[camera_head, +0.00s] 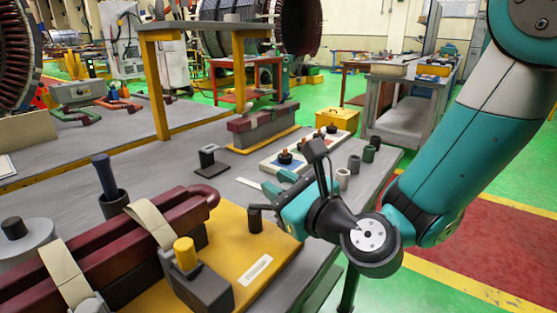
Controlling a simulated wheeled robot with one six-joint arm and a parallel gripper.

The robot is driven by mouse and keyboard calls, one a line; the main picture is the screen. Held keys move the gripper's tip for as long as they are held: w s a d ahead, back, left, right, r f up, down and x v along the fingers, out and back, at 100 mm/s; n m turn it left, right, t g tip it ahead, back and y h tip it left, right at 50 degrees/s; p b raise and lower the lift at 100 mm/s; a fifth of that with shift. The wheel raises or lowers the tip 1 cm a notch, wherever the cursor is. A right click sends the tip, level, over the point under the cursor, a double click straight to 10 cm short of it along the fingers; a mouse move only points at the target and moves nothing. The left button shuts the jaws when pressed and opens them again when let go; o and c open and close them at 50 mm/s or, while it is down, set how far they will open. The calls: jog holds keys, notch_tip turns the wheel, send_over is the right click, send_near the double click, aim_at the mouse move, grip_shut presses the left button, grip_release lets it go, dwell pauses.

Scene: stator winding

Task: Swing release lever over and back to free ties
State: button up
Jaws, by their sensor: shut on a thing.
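The release lever (255,219) is a small black post with a short arm on the yellow base plate (232,254). My gripper (272,203), teal and black, reaches in from the right and is shut on the lever's arm; its fingertips are partly hidden. Beige ties (151,222) wrap the dark red coil bars (115,248) at the left. A second tie (62,274) lies nearer the front left corner. A dark grey block (203,288) with a yellow knob (185,252) stands on the plate, left of the lever.
A black cup (113,203) with a dark-handled tool stands behind the coil bars. A black stand (210,162), a tray with copper-topped pieces (285,157) and several small cylinders (354,164) sit farther back.

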jog(key=shift+s+r+m+t+h+p, duration=0.1)
jog(key=shift+s+m+t+h+p, duration=0.2)
jog(key=shift+m+t+h+p, duration=0.65)
jog(key=shift+s+r+m+t+h+p, duration=0.1)
jog(key=shift+s+m+t+h+p, duration=0.3)
jog(key=shift+h+p, duration=1.05)
jog(key=shift+s+f+m+t+h+p, duration=0.2)
jog(key=shift+m+t+h+p, duration=0.15)
jog(key=shift+m+h+p, duration=0.5)
jog(key=shift+m+h, duration=0.25)
jog(key=shift+m, duration=0.05)
jog(key=o, duration=0.6)
jog(key=shift+o, duration=0.2)
jog(key=shift+b, duration=0.35)
